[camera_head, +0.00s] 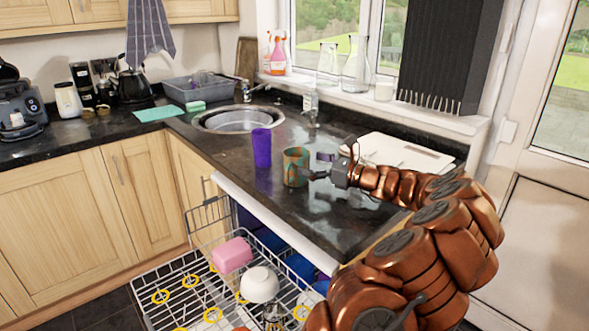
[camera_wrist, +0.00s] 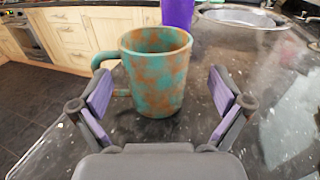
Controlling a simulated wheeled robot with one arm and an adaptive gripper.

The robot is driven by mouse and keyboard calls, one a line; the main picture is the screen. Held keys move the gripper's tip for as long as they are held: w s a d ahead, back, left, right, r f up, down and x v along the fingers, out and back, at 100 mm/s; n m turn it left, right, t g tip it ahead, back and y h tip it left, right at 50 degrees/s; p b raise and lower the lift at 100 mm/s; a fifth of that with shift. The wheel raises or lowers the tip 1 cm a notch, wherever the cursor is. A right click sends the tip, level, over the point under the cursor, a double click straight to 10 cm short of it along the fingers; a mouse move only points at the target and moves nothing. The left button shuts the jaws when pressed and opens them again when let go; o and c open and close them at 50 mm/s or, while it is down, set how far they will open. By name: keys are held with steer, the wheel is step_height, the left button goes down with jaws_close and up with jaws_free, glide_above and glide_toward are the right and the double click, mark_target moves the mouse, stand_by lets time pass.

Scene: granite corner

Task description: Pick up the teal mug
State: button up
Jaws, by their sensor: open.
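The teal mug (camera_head: 296,167), mottled teal and brown, stands upright on the dark granite counter near its front edge. In the wrist view the mug (camera_wrist: 157,75) is straight ahead, its handle on the left and its open rim facing up. My gripper (camera_wrist: 163,98) is open, with its purple-padded fingers on either side of the mug's near part and a visible gap on each side. In the head view my gripper (camera_head: 322,167) reaches in from the right at the mug's side, and its fingers are partly hard to make out.
A purple cup (camera_head: 261,147) stands just behind and left of the mug. A round sink (camera_head: 238,119) lies farther back. White boards (camera_head: 395,152) lie on the counter behind my arm. An open dishwasher rack (camera_head: 190,290) with dishes sits below the counter edge.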

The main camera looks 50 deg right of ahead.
mark_target(297, 160)
steer(key=shift+x, duration=2.2)
steer(key=shift+a, duration=0.2)
steer(key=shift+c, duration=0.4)
steer(key=c, duration=1.2)
